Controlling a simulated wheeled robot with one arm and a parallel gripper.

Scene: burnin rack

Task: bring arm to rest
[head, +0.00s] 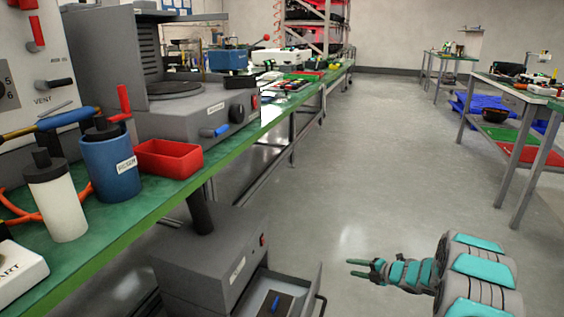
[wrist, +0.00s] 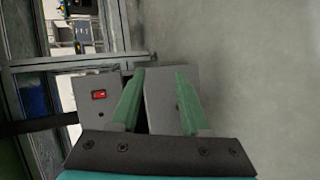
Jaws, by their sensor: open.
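My gripper (head: 357,267) is in the lower right of the head view, at the end of my teal and grey arm. It points left, over the floor, to the right of an open drawer (head: 305,292). In the wrist view my gripper's two green fingers (wrist: 157,100) are apart, with nothing held between them. Behind the fingers is a grey cabinet (wrist: 85,98) with a red switch. The gripper appears clear of it.
The grey cabinet stands below the green bench (head: 150,205), its drawer pulled out with a blue item (head: 275,303) inside. A red bin (head: 168,160), blue canister (head: 108,165) and white bottle (head: 58,205) stand on the bench. The aisle floor (head: 400,170) is clear.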

